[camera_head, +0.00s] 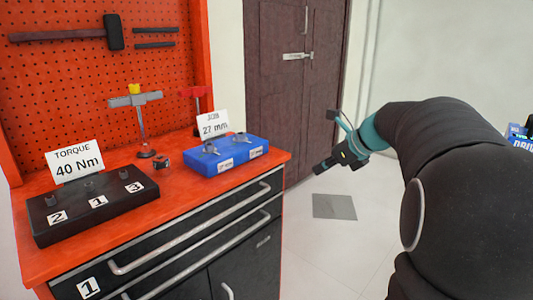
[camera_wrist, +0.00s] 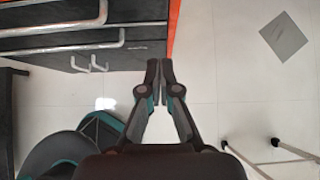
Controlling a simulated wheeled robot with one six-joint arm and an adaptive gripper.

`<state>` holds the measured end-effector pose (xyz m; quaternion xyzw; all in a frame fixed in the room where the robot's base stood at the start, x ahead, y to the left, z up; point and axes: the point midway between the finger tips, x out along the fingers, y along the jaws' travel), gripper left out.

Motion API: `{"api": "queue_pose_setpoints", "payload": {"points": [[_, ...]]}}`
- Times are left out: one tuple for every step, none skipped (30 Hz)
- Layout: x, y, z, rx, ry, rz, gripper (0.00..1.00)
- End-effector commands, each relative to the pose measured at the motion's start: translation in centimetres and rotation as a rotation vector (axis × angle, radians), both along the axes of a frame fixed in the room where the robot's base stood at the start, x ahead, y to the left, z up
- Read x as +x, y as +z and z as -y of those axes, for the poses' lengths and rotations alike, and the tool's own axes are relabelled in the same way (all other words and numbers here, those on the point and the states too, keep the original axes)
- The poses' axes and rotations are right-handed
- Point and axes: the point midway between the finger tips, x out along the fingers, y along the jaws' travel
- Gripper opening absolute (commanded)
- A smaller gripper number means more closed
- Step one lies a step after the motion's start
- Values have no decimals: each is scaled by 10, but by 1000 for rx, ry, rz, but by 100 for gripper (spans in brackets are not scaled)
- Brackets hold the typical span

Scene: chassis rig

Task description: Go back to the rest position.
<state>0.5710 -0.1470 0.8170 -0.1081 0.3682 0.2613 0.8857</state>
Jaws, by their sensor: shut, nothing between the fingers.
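My gripper (camera_head: 322,166) is at the end of my arm, to the right of the orange workbench in the head view, out over the floor and apart from the bench. In the wrist view my gripper (camera_wrist: 153,75) points up the picture with its two fingers together and nothing between them.
The orange workbench (camera_head: 185,182) holds a black numbered block (camera_head: 95,204), a blue tray (camera_head: 228,153), signs and a clamp-like tool (camera_head: 136,100). Drawer handles (camera_head: 190,238) stick out from its front. A dark door (camera_head: 292,80) is behind. A grey floor plate (camera_head: 334,206) lies on open floor.

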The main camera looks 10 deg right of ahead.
Motion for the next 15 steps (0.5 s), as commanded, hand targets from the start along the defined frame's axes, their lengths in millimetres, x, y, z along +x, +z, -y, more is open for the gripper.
{"api": "queue_pose_setpoints", "payload": {"points": [[0,0,0,-4,4,2,0],[0,0,0,-9,11,6,0],[0,0,0,-21,25,13,0],[0,0,0,-36,41,23,0],[0,0,1,-55,62,36,0],[1,0,1,-90,97,55,0],[0,-2,3,-126,130,70,0],[-1,-5,5,-167,169,82,0],[-4,-12,7,-226,227,95,0],[-7,-19,8,-273,275,100,0],[-11,-28,10,-319,325,103,0],[-18,-39,11,-380,396,105,0],[-24,-46,12,-426,451,108,0],[-31,-52,13,-474,507,111,0],[-41,-60,11,-539,588,117,0]]}}
